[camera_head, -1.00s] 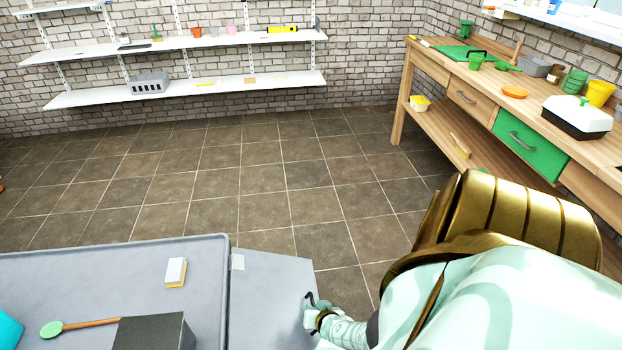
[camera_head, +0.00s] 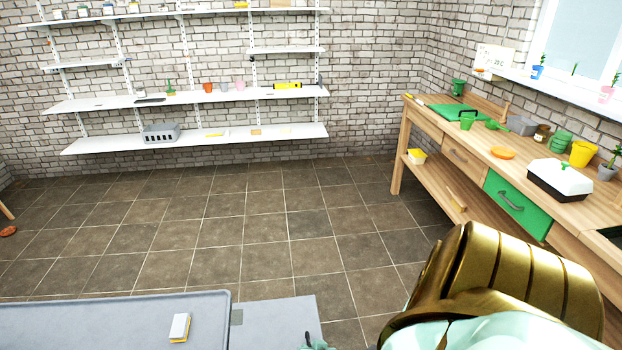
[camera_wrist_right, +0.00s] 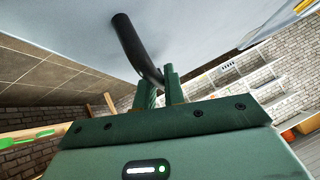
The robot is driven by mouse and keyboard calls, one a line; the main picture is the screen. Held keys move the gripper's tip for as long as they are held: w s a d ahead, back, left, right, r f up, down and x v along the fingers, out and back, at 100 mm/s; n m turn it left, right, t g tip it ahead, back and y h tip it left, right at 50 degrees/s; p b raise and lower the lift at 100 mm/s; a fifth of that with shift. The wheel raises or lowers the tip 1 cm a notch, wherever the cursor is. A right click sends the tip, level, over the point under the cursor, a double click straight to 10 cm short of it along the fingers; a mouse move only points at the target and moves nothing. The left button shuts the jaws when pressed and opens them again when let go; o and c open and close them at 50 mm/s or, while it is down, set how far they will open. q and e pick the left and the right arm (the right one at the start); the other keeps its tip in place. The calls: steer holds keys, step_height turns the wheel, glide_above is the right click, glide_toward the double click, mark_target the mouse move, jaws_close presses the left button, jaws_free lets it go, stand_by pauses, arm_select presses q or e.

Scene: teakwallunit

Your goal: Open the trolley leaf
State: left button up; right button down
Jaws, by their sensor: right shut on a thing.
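The trolley leaf (camera_head: 275,322) is the flat grey panel at the right side of the grey trolley top (camera_head: 90,322). In the head view it looks about level with the top; its near part is cut off. Its black handle (camera_head: 309,338) shows at the bottom edge, and in the right wrist view (camera_wrist_right: 130,45) it runs from the leaf's surface (camera_wrist_right: 200,20) to between my fingers. My right gripper (camera_wrist_right: 160,90) is shut on this handle. In the head view only a sliver of it (camera_head: 317,346) shows. My left gripper is not in view.
A white and yellow sponge (camera_head: 180,327) lies on the trolley top. A wooden workbench (camera_head: 470,160) with a green drawer (camera_head: 516,205) stands at the right. White wall shelves (camera_head: 200,140) hang at the back. The tiled floor (camera_head: 215,220) between is clear.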

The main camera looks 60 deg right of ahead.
steer(key=c, duration=1.8)
jaws_free()
steer(key=shift+a+r, duration=0.1)
steer(key=shift+o, duration=0.2)
steer(key=p+v, duration=1.3)
steer(key=v, duration=0.3)
steer(key=shift+s, duration=0.2)
